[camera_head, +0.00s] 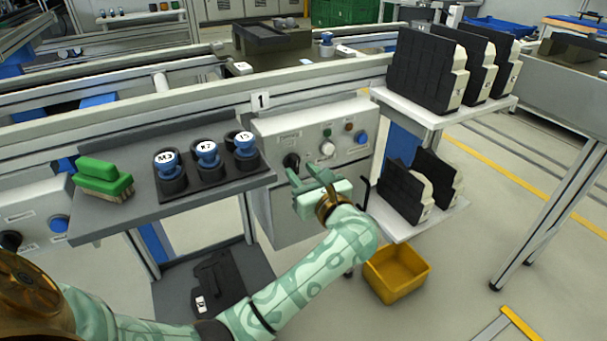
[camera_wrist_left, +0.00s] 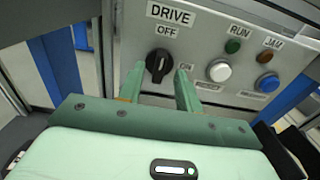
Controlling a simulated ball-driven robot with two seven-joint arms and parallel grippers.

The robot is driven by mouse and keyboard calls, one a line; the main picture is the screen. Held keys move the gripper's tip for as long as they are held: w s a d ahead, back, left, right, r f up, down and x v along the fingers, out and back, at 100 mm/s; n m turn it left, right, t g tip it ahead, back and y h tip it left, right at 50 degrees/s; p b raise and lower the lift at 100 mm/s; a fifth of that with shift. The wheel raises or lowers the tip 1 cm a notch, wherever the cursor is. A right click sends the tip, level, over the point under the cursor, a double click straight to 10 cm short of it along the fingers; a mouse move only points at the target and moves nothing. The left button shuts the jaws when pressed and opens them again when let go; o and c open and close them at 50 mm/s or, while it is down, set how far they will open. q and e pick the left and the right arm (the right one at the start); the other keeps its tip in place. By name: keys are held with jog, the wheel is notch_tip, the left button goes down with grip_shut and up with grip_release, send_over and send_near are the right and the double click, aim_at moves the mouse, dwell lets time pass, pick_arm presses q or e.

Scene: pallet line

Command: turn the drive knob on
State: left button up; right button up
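The drive knob (camera_head: 291,160) is a black rotary knob on the left side of the grey control panel (camera_head: 282,128). In the left wrist view the black knob (camera_wrist_left: 158,66) sits under the labels DRIVE and OFF, with ON at its lower right. Its grip stands roughly upright, towards OFF. My left gripper (camera_head: 309,176) is open in front of the panel. In the left wrist view its green fingers (camera_wrist_left: 159,75) stand apart, one to each side of the knob; I cannot tell whether they touch it. My right gripper is not in view.
A shelf (camera_head: 215,187) with a green brush and blue-topped knobs is left. A rack (camera_head: 448,117) with black-and-white parts stands right, above a yellow bin (camera_head: 396,273).

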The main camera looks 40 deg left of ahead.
pick_arm(q)
jog(key=shift+w+a+r, duration=0.1)
jog(key=shift+w+a, duration=0.15)
jog(key=shift+a, duration=0.4)
grip_shut()
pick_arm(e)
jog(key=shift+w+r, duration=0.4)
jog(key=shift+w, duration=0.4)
